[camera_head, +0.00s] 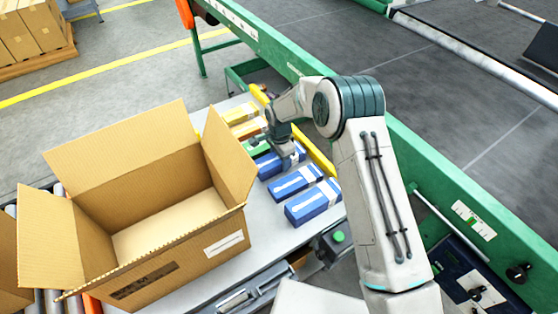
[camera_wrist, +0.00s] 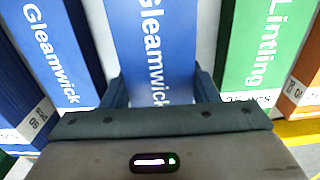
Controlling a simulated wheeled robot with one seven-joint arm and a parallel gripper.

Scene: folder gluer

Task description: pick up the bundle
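Three blue bundles with white bands lie in a row on the grey table. My gripper (camera_head: 284,158) is down at the blue bundle farthest back (camera_head: 268,166). In the wrist view this bundle, lettered "Gleamwick" (camera_wrist: 152,45), lies between my two fingers (camera_wrist: 160,90), one at each long side. I see no clear gap at either side, but cannot tell if the fingers press on it. The other blue bundles are the middle one (camera_head: 296,181) and the nearest one (camera_head: 313,203).
A green "Linting" bundle (camera_wrist: 262,45) stands close on one side, with an orange one (camera_wrist: 308,85) beyond it. Another blue bundle (camera_wrist: 48,50) is on the other side. A large open cardboard box (camera_head: 190,245) fills the table's left. A yellow rail (camera_head: 318,157) runs behind the row.

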